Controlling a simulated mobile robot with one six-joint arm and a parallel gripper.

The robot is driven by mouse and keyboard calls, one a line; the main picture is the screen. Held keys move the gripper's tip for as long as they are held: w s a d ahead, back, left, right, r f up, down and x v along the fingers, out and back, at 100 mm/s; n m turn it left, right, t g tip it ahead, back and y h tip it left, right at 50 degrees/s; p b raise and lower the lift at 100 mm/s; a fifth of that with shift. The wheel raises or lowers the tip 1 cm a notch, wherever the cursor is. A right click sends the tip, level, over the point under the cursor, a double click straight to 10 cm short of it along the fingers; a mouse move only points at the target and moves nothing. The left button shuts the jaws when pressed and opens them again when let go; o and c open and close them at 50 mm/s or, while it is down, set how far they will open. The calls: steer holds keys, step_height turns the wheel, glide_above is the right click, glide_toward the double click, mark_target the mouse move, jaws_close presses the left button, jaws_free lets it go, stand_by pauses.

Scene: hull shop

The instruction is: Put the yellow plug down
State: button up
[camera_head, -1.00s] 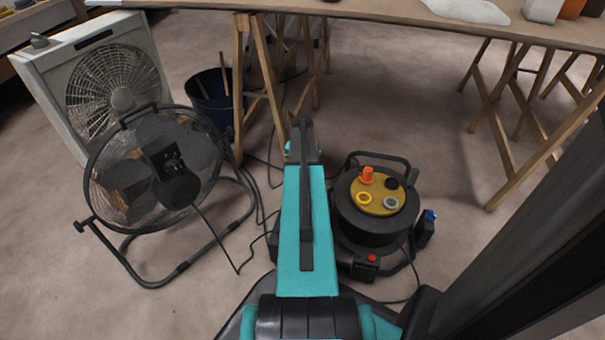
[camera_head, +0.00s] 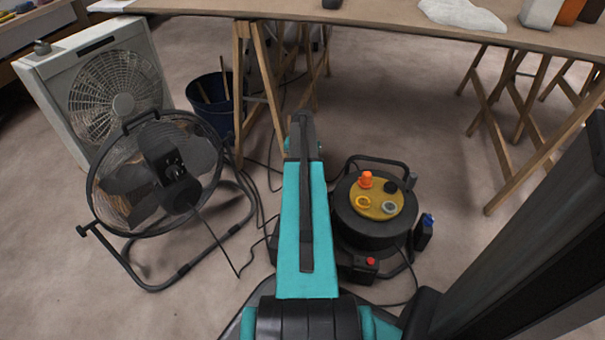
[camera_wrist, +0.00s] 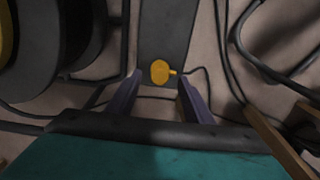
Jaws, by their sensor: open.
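In the wrist view the yellow plug (camera_wrist: 160,71) lies against a long dark grey surface (camera_wrist: 165,30), with a small stub pointing right. My gripper (camera_wrist: 159,77) is open, with one dark finger on each side of the plug's near end and a gap to both. I cannot tell how far the plug is below the fingertips. In the head view my arm hides the gripper and this plug.
A black cable reel (camera_head: 372,236) with a yellow face and an orange plug (camera_head: 366,179) stands right of my arm. A round floor fan (camera_head: 160,175), a box fan (camera_head: 115,100) and a blue bucket (camera_head: 212,112) stand left. A trestle table (camera_head: 390,20) is behind. Cables cross the floor.

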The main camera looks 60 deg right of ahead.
step_height(320, 180, up, 8)
steer(key=p, duration=0.3)
stand_by(0.8)
steer(key=w+a+n+g+y+p, duration=0.1)
steer(key=w+a+n+p, duration=0.2)
steer(key=a+p, duration=0.95)
steer(key=w+a+n+g+p, duration=0.1)
steer(key=w+a+n+p, duration=0.25)
steer(key=a, duration=1.75)
steer(key=s+a+r+n+g+p, duration=0.1)
steer(key=s+a+r+n+p, duration=0.3)
steer(key=s+a+p, duration=0.4)
steer(key=s+a+r+n+g+h+p, duration=0.1)
steer(key=s+a+r+n+p, duration=0.3)
steer(key=a, duration=1.4)
steer(key=s+g+p, duration=0.1)
steer(key=s+p, duration=0.3)
steer(key=s, duration=0.2)
steer(key=shift+s+a+p, duration=0.2)
steer(key=shift+s+p, duration=0.1)
steer(key=shift+p, duration=0.05)
